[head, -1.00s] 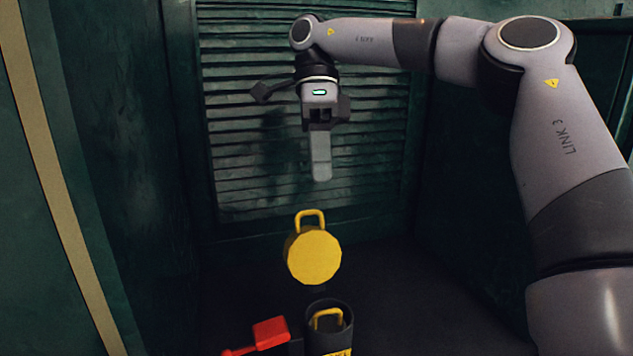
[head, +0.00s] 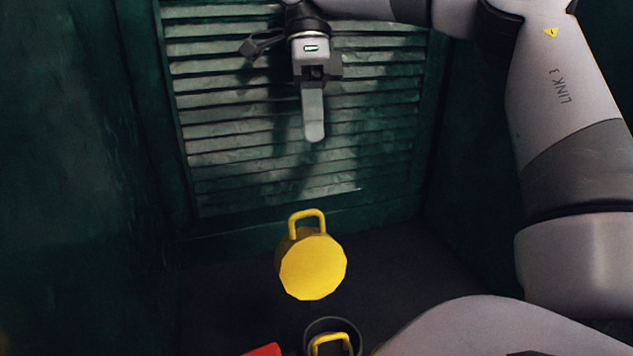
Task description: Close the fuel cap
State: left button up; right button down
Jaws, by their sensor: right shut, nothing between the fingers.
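The fuel cap appears to be the round yellow disc (head: 312,267) with a yellow loop handle on top, at lower middle. It stands tilted up, its flat face towards me. Below it is a dark round cylinder (head: 309,333) with a yellow loop inside, cut by the bottom edge. I cannot tell how the disc joins it. My right gripper (head: 314,138) points down above the disc, shut and empty. A clear gap separates its fingertips from the handle. My left gripper is not in view.
A slatted green panel (head: 230,155) stands behind the gripper, between dark green walls. A red part (head: 265,350) shows at the bottom edge, left of the cylinder. The dark floor around the disc looks clear.

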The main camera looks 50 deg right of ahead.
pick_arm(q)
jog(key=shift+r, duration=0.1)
pick_arm(e)
jog(key=x, duration=0.9)
jog(key=shift+s+a+f, duration=0.15)
jog(key=shift+f, duration=0.1)
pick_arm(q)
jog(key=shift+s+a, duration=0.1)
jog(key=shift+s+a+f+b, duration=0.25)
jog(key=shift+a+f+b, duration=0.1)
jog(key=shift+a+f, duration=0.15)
pick_arm(e)
jog(key=shift+s+a+r+t+h, duration=0.25)
jog(key=shift+s+t+h, duration=0.1)
jog(key=shift+t, duration=0.25)
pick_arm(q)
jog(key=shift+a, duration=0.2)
pick_arm(e)
jog(key=shift+s, duration=0.1)
